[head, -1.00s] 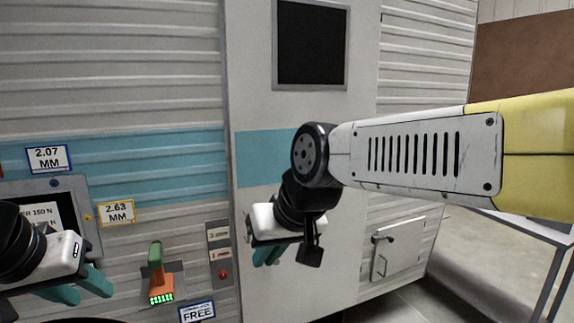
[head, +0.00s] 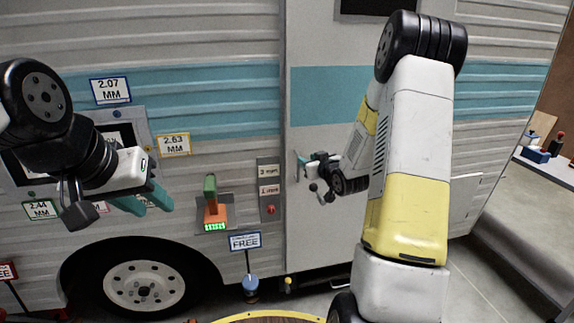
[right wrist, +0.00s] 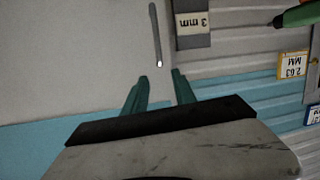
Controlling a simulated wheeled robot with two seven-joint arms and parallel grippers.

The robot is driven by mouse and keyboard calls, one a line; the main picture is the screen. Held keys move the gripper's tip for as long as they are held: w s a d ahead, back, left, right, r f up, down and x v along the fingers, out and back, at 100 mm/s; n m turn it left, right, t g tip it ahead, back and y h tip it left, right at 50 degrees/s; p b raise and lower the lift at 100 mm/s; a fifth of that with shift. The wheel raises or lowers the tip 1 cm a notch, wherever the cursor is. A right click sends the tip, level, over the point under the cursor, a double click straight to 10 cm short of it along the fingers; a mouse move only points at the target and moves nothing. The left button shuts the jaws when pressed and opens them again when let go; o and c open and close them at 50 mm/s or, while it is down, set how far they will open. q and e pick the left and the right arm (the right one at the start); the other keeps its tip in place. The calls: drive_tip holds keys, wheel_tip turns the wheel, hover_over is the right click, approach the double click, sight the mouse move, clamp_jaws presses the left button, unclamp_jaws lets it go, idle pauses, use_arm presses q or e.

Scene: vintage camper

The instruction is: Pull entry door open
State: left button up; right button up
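The entry door (head: 315,98) is a pale panel with a teal band on the camper's side, and it looks closed. Its handle, a thin grey vertical bar (head: 297,166), is near the door's left edge. In the right wrist view the handle (right wrist: 155,32) lies just beyond my fingertips, roughly in line with the gap between them. My right gripper (head: 305,160) is open and empty, close to the handle; the wrist view also shows its spread teal fingers (right wrist: 160,80). My left gripper (head: 150,200) is open and empty in front of the camper wall, left of the door.
A green-and-orange gauge (head: 214,208) and a switch panel (head: 269,188) are on the wall left of the door. A wheel (head: 145,287) is at lower left. A bench with items (head: 540,156) is at far right.

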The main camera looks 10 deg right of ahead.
sight(299, 168)
wheel_tip(299, 168, down, 7)
drive_tip(key=t+y, duration=0.1)
drive_tip(key=t, duration=0.2)
drive_tip(key=w, duration=0.2)
drive_tip(key=w+a, duration=0.1)
drive_tip(key=w, duration=0.5)
drive_tip(key=shift+a+r, duration=0.1)
drive_tip(key=shift+a, duration=0.1)
drive_tip(key=shift+c, duration=0.4)
clamp_jaws()
idle(0.6)
